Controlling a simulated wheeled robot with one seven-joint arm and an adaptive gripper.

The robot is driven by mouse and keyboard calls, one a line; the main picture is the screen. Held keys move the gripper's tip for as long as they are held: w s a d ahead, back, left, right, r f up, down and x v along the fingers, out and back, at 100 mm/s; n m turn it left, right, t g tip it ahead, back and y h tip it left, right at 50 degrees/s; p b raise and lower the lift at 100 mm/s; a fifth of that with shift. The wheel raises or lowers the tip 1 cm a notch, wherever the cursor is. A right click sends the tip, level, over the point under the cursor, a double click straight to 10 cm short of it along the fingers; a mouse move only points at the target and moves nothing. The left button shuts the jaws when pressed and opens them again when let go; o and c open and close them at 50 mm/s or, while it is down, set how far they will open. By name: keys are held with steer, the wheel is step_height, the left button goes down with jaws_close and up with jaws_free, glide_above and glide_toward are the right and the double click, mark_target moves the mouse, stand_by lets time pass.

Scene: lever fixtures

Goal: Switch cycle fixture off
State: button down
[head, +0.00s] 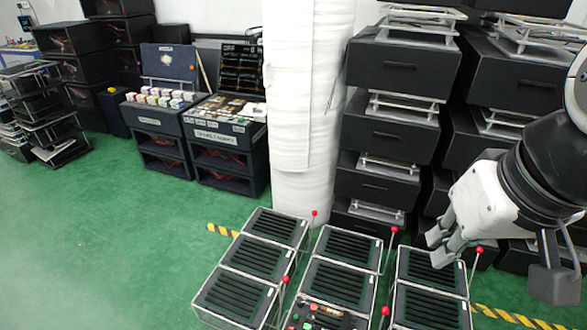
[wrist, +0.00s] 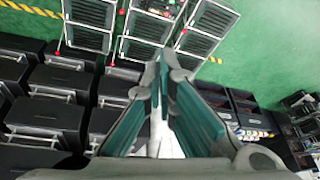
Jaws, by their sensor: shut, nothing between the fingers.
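Several wire-framed fixtures with dark slatted tops stand on the floor, among them a back-left one (head: 276,226), a back-middle one (head: 350,244) and a right one (head: 432,268). Upright levers with red ball knobs stand beside them: one at the back left (head: 314,213), one at the back middle (head: 394,229), one at the right (head: 479,250). I cannot tell which is the cycle fixture; no label is readable. My gripper (head: 436,249) is shut and empty, above the right fixture, between the middle and right knobs in the picture. In the wrist view my gripper (wrist: 161,72) points toward the fixtures.
A front-middle unit (head: 325,315) carries red and green buttons. Stacked black boxes (head: 400,65) stand behind, next to a white wrapped column (head: 305,100). Yellow-black floor tape (head: 515,318) runs beside the fixtures. Green floor (head: 120,240) is free on the left.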

steer(key=w+a+f+g+y+b, duration=0.1)
steer(key=w+a+f+y+b, duration=0.1)
steer(key=w+a+f+b, duration=0.45)
steer(key=m+g+h+b, duration=0.3)
steer(key=m+b, duration=0.1)
steer(key=b, duration=1.4)
glide_above(290, 329)
step_height(290, 329, down, 69)
steer(key=shift+f, duration=0.2)
steer(key=shift+a, duration=0.1)
step_height(290, 329, down, 14)
steer(key=b, duration=0.6)
steer(key=shift+w, duration=0.1)
